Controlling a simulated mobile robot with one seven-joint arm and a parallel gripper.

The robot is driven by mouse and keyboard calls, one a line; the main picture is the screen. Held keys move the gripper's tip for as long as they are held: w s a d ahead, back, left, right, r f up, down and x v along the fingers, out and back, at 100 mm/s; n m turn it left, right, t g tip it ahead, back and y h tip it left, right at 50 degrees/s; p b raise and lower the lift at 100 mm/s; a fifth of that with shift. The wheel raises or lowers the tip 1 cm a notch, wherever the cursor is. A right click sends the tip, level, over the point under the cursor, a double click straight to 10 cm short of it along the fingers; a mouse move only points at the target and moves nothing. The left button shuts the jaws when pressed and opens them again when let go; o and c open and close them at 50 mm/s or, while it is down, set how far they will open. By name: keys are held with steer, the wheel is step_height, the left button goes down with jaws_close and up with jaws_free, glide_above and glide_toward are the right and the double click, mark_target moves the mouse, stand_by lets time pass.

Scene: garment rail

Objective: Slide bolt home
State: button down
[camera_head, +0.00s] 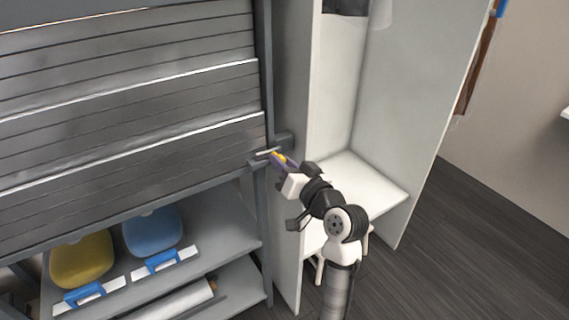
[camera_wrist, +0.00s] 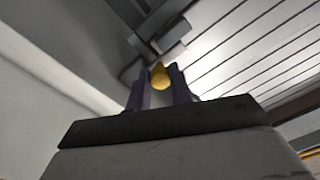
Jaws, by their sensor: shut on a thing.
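The bolt has a yellow knob (camera_wrist: 160,77), which sits between the two purple fingers of my gripper (camera_wrist: 159,90) in the wrist view. My gripper (camera_head: 282,160) is shut on the knob in the head view, at the right edge of the slatted grey shutter. A thin pale bolt rod (camera_head: 265,151) shows just left of the fingers, by a grey bracket (camera_head: 284,139) on the dark upright post. The fingers partly hide the knob in the head view. How far the rod reaches into the bracket cannot be told.
The slatted shutter (camera_head: 130,110) fills the left. Below it, a shelf holds a yellow item (camera_head: 82,262) and a blue item (camera_head: 152,232). An open white cabinet (camera_head: 375,185) stands right behind my arm. Dark floor (camera_head: 480,240) is clear at the right.

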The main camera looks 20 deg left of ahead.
steer(key=shift+s+a, duration=0.25)
steer(key=shift+a, duration=0.05)
steer(key=c, duration=1.5)
jaws_free()
steer(key=shift+c, duration=0.2)
steer(key=b+v, duration=0.3)
steer(key=v, duration=1.1)
steer(key=shift+w, duration=0.1)
